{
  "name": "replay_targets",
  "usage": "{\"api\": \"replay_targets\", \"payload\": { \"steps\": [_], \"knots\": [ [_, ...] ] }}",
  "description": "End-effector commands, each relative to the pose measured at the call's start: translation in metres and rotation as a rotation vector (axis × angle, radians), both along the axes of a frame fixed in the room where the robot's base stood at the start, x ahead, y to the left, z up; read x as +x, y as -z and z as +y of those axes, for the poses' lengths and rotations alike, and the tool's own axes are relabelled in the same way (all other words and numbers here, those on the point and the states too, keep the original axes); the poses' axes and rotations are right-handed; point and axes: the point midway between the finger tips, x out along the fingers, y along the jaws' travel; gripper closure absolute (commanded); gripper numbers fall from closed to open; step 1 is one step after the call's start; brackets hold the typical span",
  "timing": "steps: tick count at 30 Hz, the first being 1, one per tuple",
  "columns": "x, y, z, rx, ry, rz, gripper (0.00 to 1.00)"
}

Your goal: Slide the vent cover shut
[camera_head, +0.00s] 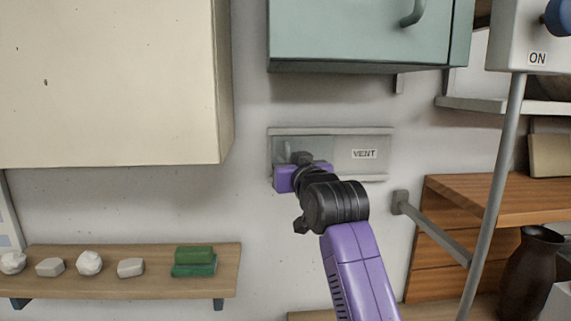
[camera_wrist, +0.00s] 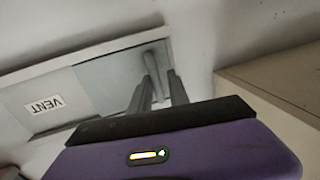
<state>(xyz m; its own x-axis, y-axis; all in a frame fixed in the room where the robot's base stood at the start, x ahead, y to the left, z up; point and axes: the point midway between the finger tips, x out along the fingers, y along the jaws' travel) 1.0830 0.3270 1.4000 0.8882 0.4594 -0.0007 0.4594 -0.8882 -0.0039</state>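The vent (camera_head: 330,140) is a wide, low grey frame on the wall, with a VENT label (camera_head: 363,154) on its right part. The vent cover (camera_wrist: 105,82) looks like the bluish-grey panel beside the lighter labelled part. Its upright bar handle (camera_wrist: 152,72) is near the end away from the label; it also shows faintly in the head view (camera_head: 287,150). My gripper (camera_head: 293,160) is in front of the vent's left part and hides some of it. In the wrist view my gripper (camera_wrist: 159,80) has its fingers apart, with the handle seen between them. Contact cannot be told.
A cream cabinet (camera_head: 110,80) juts out at upper left, and a green cabinet (camera_head: 365,35) hangs above the vent. A wooden shelf (camera_head: 130,256) with pale lumps and green blocks is at lower left. A grey post (camera_head: 492,190) with an ON box stands at right.

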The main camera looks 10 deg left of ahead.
Motion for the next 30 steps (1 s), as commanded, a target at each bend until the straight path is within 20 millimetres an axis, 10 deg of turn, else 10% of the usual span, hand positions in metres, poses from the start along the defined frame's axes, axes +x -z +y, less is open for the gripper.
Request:
{"api": "replay_targets", "payload": {
  "steps": [13,30],
  "knots": [
    [-0.051,0.002,-0.025,0.000,-0.001,-0.001,0.79],
    [-0.057,0.001,-0.028,0.000,-0.001,0.001,0.79]
  ]
}}
